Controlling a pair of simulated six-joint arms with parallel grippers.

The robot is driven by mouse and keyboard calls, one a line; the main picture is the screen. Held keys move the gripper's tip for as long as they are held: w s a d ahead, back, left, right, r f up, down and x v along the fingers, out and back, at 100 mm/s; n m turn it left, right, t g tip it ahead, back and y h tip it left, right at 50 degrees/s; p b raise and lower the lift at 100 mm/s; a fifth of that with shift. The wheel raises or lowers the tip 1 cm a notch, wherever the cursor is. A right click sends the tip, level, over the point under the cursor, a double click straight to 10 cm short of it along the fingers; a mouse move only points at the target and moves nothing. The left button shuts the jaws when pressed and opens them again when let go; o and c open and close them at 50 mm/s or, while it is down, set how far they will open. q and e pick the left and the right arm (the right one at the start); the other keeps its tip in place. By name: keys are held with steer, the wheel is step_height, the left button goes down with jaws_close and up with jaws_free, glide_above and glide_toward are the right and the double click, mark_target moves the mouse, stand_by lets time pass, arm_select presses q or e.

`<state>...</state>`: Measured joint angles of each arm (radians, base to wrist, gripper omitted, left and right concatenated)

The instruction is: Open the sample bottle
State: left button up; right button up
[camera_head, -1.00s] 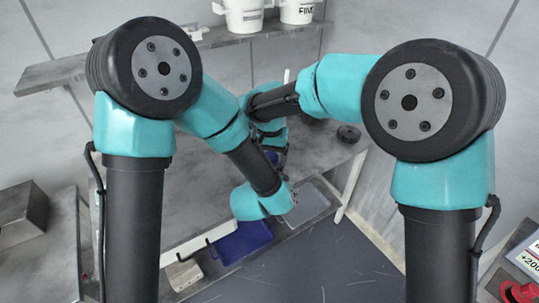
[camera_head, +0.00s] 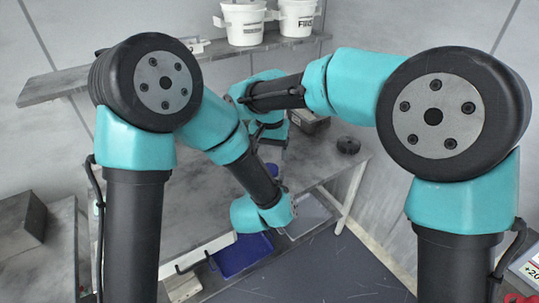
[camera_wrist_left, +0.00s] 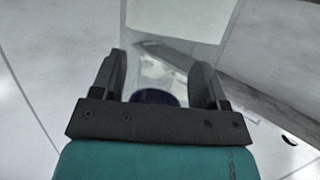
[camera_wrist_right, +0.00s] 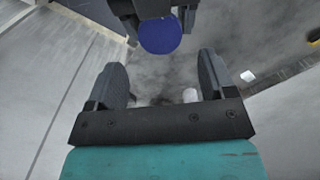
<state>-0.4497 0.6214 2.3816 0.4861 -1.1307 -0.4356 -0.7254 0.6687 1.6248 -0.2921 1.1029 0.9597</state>
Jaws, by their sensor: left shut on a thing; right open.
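A round dark-blue cap, apparently the sample bottle's (camera_wrist_right: 160,36), shows at the top of the right wrist view, between the dark fingers of my left gripper (camera_wrist_right: 153,12). In the left wrist view my left gripper (camera_wrist_left: 157,66) is shut on the bottle; the blue cap (camera_wrist_left: 153,97) shows between its jaws. The bottle's body is hard to make out. My right gripper (camera_wrist_right: 161,66) is open and empty, with the cap just beyond its fingertips. In the head view my right gripper (camera_head: 281,150) is above a small blue patch, probably the cap (camera_head: 272,168).
A blue tray (camera_head: 243,254) and a grey tray (camera_head: 303,214) lie at the bench's front. A black round part (camera_head: 348,145) and a dark box (camera_head: 312,123) are on the bench (camera_head: 200,205). White buckets (camera_head: 243,24) stand on the shelf behind.

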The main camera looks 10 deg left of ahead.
step_height(320, 180, up, 2)
steer(key=shift+f, duration=0.1)
steer(key=shift+f, duration=3.95)
steer(key=shift+c, duration=0.2)
steer(key=c, duration=0.9)
steer(key=o, duration=1)
steer(key=shift+r, duration=2.3)
